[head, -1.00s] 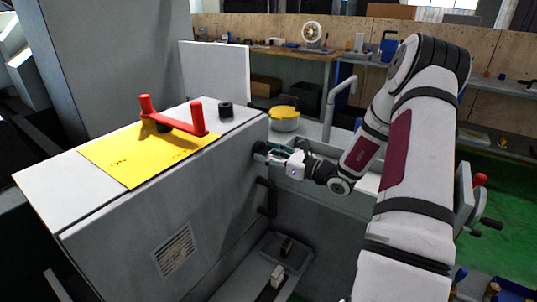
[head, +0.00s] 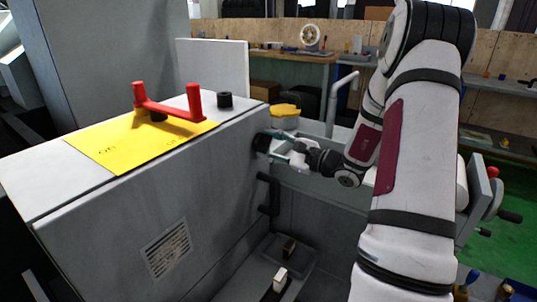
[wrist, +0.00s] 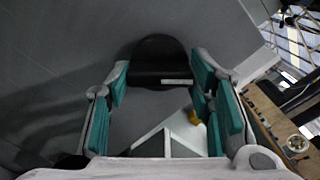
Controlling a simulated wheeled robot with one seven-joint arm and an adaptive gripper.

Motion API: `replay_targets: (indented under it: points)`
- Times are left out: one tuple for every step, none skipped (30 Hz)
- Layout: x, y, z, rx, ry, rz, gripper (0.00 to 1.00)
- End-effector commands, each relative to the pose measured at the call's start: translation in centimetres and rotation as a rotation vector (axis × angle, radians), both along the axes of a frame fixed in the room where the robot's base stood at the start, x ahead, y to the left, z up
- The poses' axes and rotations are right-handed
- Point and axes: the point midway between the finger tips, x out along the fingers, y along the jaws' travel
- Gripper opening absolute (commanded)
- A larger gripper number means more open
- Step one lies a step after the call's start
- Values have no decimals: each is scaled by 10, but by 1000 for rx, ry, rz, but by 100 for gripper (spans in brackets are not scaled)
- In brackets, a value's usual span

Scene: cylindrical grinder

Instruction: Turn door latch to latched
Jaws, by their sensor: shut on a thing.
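The door latch is a round black knob (wrist: 160,52) with a bar across it and a short white mark at the bar's lower right. It sits on the grey housing's side face, and in the head view it is a small black knob (head: 261,143) near the upper right edge. My gripper (wrist: 160,78) has its teal-padded fingers on either side of the latch, shut on its bar. In the head view my gripper (head: 271,145) reaches the latch from the right and partly hides it. The contact points are hard to make out.
A red handle (head: 168,110) stands over a yellow plate (head: 125,146) on top of the housing, beside a small black knob (head: 225,100). A black bar handle (head: 266,194) is below the latch.

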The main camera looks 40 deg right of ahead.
Motion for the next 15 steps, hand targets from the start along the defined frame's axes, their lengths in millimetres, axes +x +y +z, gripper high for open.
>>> replay_targets:
  points:
    - [2, 1, -4, -44, -16, 1, 20]
    - [1, 1, -4, -71, -26, 1, 20]
    - [1, 0, -4, -107, -40, 1, 20]
    - [1, 0, -4, -134, -49, 1, 20]
    - [1, 1, -5, -161, -60, 1, 20]
    - [1, 1, -5, -196, -73, 2, 20]
    - [1, 1, -5, -222, -82, 3, 20]
    - [1, 1, -5, -248, -91, 3, 20]
    - [1, 1, -5, -282, -103, 2, 20]
    - [1, 1, -5, -306, -112, 3, 20]
    - [1, 1, -5, -330, -121, 3, 20]
    - [1, 1, -5, -362, -132, 2, 20]
    - [1, 1, -5, -386, -141, 1, 20]
    - [1, 1, -5, -408, -149, 1, 20]
    - [1, 1, -5, -439, -160, 1, 20]
